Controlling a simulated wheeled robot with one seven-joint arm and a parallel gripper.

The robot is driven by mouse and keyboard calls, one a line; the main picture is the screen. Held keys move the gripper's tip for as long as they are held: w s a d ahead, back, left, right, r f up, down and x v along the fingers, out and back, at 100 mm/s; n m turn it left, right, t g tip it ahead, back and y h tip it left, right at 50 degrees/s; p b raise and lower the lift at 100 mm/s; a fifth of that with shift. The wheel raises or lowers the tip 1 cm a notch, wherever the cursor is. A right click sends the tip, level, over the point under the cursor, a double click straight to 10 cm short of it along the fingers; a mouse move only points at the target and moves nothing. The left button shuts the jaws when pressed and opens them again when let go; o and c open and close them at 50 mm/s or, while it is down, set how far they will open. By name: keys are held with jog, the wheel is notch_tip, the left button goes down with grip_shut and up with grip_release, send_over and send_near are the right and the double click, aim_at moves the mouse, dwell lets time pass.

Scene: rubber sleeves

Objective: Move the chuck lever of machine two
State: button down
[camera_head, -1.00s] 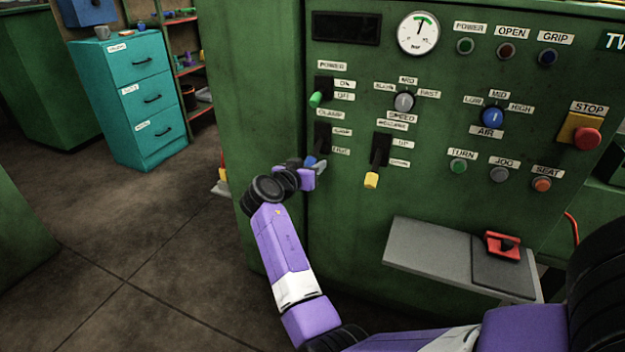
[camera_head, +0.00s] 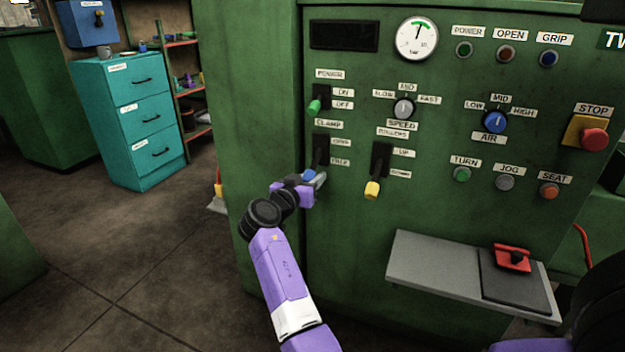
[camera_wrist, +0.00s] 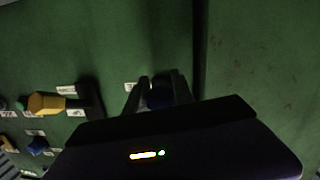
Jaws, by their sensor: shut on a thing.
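The green panel (camera_head: 440,230) carries a sign at top right that begins "TW". A lever with a blue handle (camera_head: 309,175) sits in a dark slot at the panel's left, under a label that seems to read CLAMP. The lever points downward, near the lower of two side labels. My gripper (camera_head: 312,181) is shut on the blue handle. In the wrist view, the dark blue handle (camera_wrist: 160,93) lies between my two fingers, partly hidden by them and my gripper's dark body.
A green-tipped power lever (camera_head: 315,105) is above, and a yellow-tipped lever (camera_head: 372,189) is close to the right. A grey shelf (camera_head: 432,270) with a red-handled item (camera_head: 512,257) juts out at lower right. A teal cabinet (camera_head: 130,122) stands at back left. The floor at left is clear.

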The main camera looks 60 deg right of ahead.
jog(key=c, duration=1.1)
grip_release()
jog(key=shift+o, duration=0.2)
jog(key=a+p, duration=0.1)
jog(key=a, duration=0.6)
jog(key=shift+a+r, duration=0.35)
